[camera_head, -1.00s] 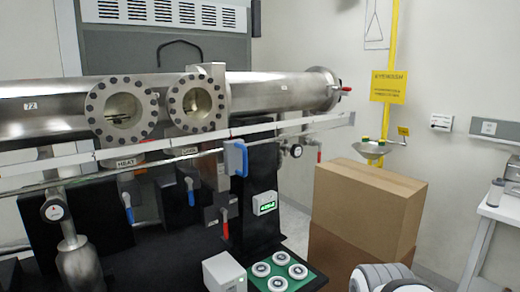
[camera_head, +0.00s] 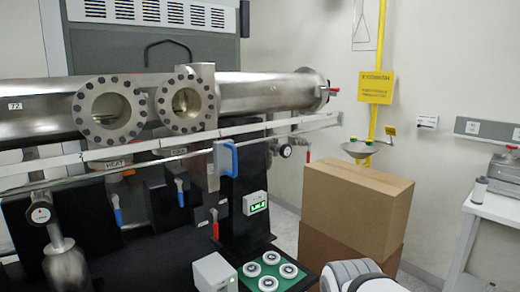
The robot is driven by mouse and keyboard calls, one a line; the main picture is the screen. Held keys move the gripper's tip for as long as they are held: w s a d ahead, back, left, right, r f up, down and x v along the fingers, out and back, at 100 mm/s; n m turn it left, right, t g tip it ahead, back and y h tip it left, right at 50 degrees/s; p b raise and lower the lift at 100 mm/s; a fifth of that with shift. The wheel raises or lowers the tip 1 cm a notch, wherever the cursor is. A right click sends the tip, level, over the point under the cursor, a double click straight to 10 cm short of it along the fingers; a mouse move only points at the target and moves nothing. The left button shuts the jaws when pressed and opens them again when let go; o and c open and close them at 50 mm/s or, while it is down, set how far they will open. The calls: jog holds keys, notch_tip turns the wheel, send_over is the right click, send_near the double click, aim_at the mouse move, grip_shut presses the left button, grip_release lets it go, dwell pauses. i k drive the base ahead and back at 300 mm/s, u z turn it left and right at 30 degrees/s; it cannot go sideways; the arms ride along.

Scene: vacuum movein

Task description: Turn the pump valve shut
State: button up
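Several valve handles show on the vacuum rig; no label I can read names one as the pump valve. A red handle (camera_head: 215,224) points down lower on the black frame. Another red handle (camera_head: 307,151) sits beside a round gauge at the right, and a red one (camera_head: 333,89) is at the end of the steel tube. My gripper is not in view; only a white rounded part, likely my arm, shows at the bottom right.
A steel tube (camera_head: 260,92) with two round windows runs across, with a metal rail (camera_head: 265,131) in front. A green plate (camera_head: 243,276) with white discs lies at the bottom. Cardboard boxes (camera_head: 350,215) stand right of the rig. A white table (camera_head: 500,203) is at the far right.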

aim_at(285, 151)
jog(key=u, duration=0.1)
jog(key=k, duration=0.55)
jog(key=z, duration=2.15)
jog(key=i, duration=0.85)
jog(key=u, duration=2.1)
jog(key=i, duration=0.9)
jog(key=z, duration=0.1)
